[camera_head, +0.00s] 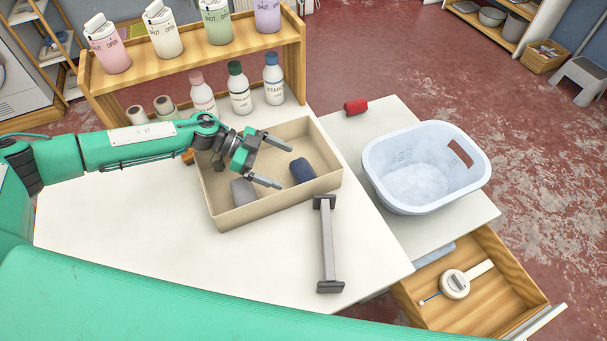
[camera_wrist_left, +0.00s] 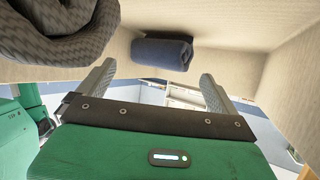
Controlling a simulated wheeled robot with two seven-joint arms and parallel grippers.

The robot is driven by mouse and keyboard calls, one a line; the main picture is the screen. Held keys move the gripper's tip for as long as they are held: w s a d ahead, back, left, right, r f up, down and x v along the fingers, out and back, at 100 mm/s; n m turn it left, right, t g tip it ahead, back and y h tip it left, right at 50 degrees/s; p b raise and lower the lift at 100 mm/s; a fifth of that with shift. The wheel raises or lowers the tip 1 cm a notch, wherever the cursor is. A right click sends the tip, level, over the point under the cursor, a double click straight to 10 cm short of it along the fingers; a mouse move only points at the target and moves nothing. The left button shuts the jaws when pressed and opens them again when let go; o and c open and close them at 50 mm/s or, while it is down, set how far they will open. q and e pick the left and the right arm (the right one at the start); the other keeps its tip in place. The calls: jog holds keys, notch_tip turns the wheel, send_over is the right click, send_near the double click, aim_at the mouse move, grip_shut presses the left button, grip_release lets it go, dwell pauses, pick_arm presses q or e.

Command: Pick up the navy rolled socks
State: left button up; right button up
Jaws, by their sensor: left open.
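The navy rolled socks (camera_head: 302,170) lie in the right part of a beige open box (camera_head: 250,212) on the white table. They also show in the left wrist view (camera_wrist_left: 162,53), beyond and between my fingertips. A grey rolled pair (camera_head: 243,191) lies in the same box, at its lower left, and looms large in the left wrist view (camera_wrist_left: 62,28). My left gripper (camera_head: 279,160) reaches over the box from the left. Its two fingers are spread apart with nothing between them, and their tips point toward the navy socks. My right gripper is not in view.
A white laundry basket (camera_head: 425,200) and a red roll (camera_head: 356,106) are on the side table. Bottles (camera_head: 239,88) and a wooden shelf (camera_head: 180,65) stand behind the box. A drawer (camera_head: 500,290) is open at lower right.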

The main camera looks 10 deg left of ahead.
aim_at(291, 170)
pick_arm(q)
jog(key=x, duration=0.5)
jog(key=c, duration=0.7)
